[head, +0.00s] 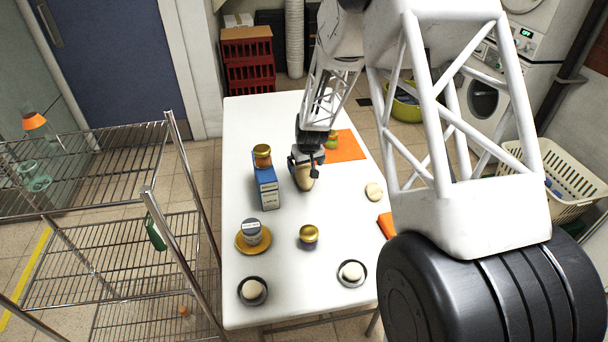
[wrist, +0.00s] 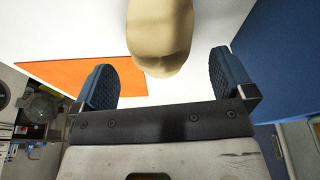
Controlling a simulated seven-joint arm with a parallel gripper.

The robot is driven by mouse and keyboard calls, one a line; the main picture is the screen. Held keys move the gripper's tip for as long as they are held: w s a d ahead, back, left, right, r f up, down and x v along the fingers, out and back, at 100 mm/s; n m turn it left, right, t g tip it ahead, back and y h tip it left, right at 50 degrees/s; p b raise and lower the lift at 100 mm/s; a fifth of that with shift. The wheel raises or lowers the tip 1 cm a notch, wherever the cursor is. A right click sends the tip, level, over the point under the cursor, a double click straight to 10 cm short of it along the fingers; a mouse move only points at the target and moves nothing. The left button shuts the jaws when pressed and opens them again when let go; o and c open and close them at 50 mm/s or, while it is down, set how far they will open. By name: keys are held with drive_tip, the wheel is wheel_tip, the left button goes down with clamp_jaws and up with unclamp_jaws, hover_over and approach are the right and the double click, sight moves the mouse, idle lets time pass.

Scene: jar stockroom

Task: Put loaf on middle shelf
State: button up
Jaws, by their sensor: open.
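The tan loaf (head: 305,182) lies on the white table, right of a blue box. It also shows in the wrist view (wrist: 160,38), its rounded near end between and just beyond the fingertips. My gripper (head: 305,162) is over the far part of the loaf. In the wrist view my gripper (wrist: 162,82) is open, with clear gaps between each blue finger pad and the loaf. The wire rack stands left of the table. Its middle shelf (head: 115,258) lies below the top shelf (head: 85,165), and its visible part is mostly bare.
The blue box (head: 267,190) with a gold-lidded jar (head: 262,155) on top stands close left of the loaf. A grey-lidded jar (head: 252,232) on a gold plate, another gold-lidded jar (head: 309,235) and two bowls stand nearer. Rack posts edge the shelves.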

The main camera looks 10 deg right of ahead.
sight(304, 167)
drive_tip(key=shift+f, duration=0.15)
drive_tip(key=shift+x, duration=2.55)
drive_tip(key=c, duration=1.1)
drive_tip(key=shift+r, duration=0.95)
wheel_tip(304, 167, up, 2)
drive_tip(key=s, duration=1)
drive_tip(key=s+r, duration=0.1)
drive_tip(key=s, duration=0.5)
drive_tip(key=shift+d+r, duration=0.1)
drive_tip(key=shift+d, duration=0.05)
